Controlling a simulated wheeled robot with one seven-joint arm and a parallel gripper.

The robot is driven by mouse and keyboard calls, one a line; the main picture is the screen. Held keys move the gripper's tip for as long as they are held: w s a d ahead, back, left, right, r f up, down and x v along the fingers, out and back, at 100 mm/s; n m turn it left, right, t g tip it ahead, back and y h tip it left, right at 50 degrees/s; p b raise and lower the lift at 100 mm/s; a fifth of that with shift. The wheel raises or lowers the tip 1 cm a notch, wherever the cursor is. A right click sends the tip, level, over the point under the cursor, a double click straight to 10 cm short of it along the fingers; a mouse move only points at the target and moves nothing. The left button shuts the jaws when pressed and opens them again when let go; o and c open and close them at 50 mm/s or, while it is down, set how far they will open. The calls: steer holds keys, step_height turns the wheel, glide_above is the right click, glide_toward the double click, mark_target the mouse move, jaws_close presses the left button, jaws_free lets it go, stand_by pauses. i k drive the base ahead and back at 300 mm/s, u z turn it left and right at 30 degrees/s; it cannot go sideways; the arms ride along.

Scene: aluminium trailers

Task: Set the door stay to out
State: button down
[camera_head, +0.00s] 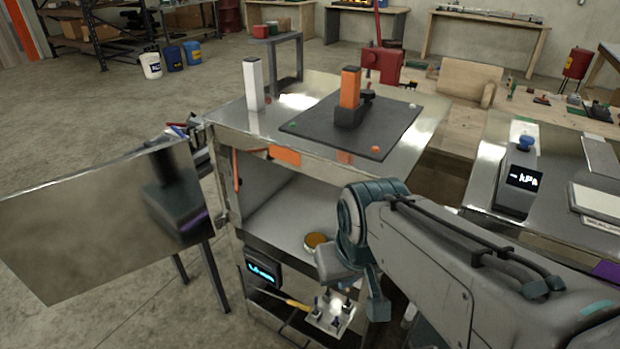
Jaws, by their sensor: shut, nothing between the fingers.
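The metal door (90,225) of an aluminium cabinet (225,190) stands swung wide open to the left, its shiny face towards me. A thin orange bar (236,170) stands upright just inside the opening, near the hinge side. It may be the door stay; its setting is too small to read. An orange tab (285,155) sits under the top's front edge. My gripper (356,284) is shut and empty in front of the lower right of the opening, well right of the orange bar and apart from it. My arm hides the cabinet's right side.
A round amber-topped tin (316,241) lies on the inner shelf. A dark display unit (262,270) and a metal plate with fittings (331,315) are below. An orange-handled block (349,95) stands on a black mat on top. Open floor lies left.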

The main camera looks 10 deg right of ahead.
mark_target(236, 168)
steer(key=u, duration=0.6)
steer(key=i, duration=0.7)
steer(key=u, duration=0.2)
